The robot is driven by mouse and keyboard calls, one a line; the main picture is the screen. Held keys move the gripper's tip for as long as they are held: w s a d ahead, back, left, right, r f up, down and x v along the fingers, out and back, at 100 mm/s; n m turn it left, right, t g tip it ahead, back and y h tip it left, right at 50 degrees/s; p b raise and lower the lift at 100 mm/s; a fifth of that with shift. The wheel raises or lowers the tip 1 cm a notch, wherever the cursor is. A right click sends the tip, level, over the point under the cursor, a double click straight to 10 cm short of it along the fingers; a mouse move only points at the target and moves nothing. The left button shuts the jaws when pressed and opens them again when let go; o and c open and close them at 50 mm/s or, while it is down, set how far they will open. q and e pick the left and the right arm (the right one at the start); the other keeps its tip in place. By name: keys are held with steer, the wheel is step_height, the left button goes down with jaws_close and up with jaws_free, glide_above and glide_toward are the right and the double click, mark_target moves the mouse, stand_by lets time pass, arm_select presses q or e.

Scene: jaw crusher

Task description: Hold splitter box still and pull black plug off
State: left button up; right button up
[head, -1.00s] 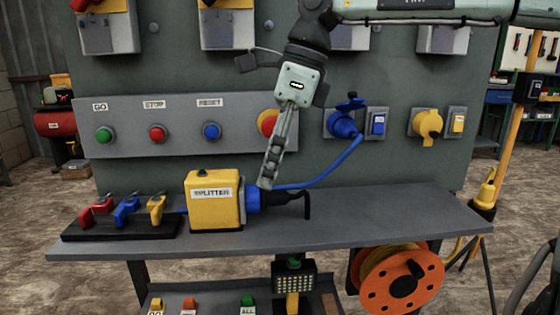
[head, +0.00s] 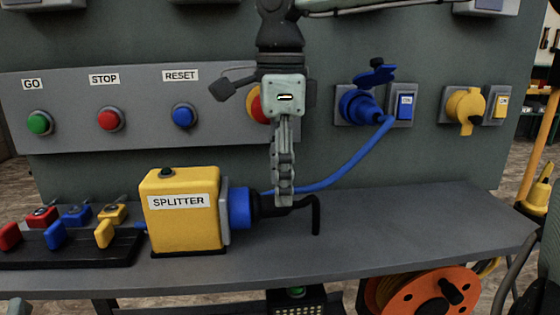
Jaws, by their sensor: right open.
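The yellow splitter box (head: 181,225) stands upright on the grey shelf, with its label facing me. A blue socket (head: 239,208) is on its right side, and the black plug (head: 262,206) sits against that socket. A black lead runs right from the plug and bends down to the shelf. My right gripper (head: 284,200) comes from above, its fingers pointing down in front of the plug's rear and lead. It is open; whether it touches the plug cannot be told. My left gripper is not in view.
The shelf (head: 420,228) is clear to the right. A black rack (head: 70,250) with coloured lockout pieces stands left of the box. A blue cable (head: 350,165) runs behind my gripper to a blue wall plug (head: 360,106). An orange reel (head: 425,292) hangs below.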

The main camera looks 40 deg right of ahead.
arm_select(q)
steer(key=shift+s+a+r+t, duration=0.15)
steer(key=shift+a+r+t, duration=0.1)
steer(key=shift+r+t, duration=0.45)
arm_select(e)
steer(key=shift+f, duration=2.1)
steer(key=shift+c, duration=0.3)
jaws_close()
arm_select(q)
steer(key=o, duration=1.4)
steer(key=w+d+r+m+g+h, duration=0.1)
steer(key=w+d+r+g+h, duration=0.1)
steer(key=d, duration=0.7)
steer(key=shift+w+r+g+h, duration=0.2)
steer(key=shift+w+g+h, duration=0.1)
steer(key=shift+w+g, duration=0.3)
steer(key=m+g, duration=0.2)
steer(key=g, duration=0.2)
glide_toward(185, 168)
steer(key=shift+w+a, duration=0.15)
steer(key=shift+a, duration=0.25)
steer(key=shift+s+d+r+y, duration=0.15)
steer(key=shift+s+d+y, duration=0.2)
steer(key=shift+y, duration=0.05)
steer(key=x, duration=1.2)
